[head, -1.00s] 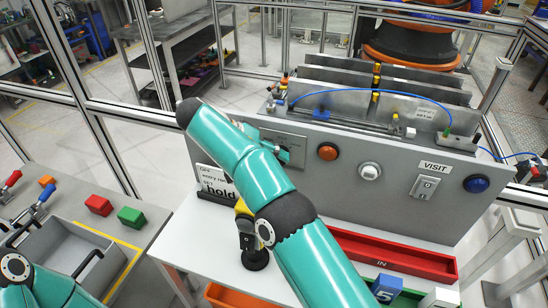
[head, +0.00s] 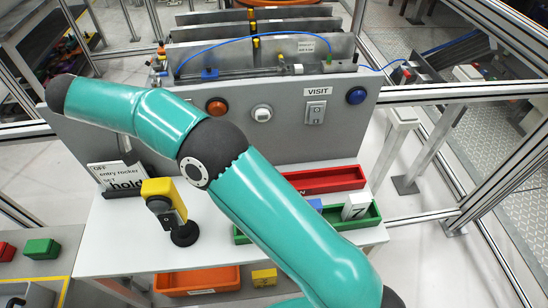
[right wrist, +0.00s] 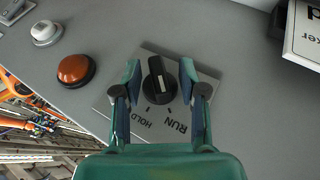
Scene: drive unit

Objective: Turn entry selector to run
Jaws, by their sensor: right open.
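The entry selector (right wrist: 160,80) is a black knob with a white line, on a grey plate (right wrist: 120,98) marked HOLD and RUN. In the right wrist view its line slants slightly, but I cannot tell for certain which mark it points to. My right gripper (right wrist: 160,84) is open, with one finger on each side of the knob and a gap showing on both sides. In the head view my right arm hides the selector and this gripper. My left gripper is out of view.
An orange button (head: 216,106), white button (head: 262,113), VISIT rocker (head: 315,112) and blue button (head: 356,95) sit along the grey panel. A sign card (head: 118,179), a yellow-and-black device (head: 166,203) and a red tray (head: 325,180) stand on the white table below.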

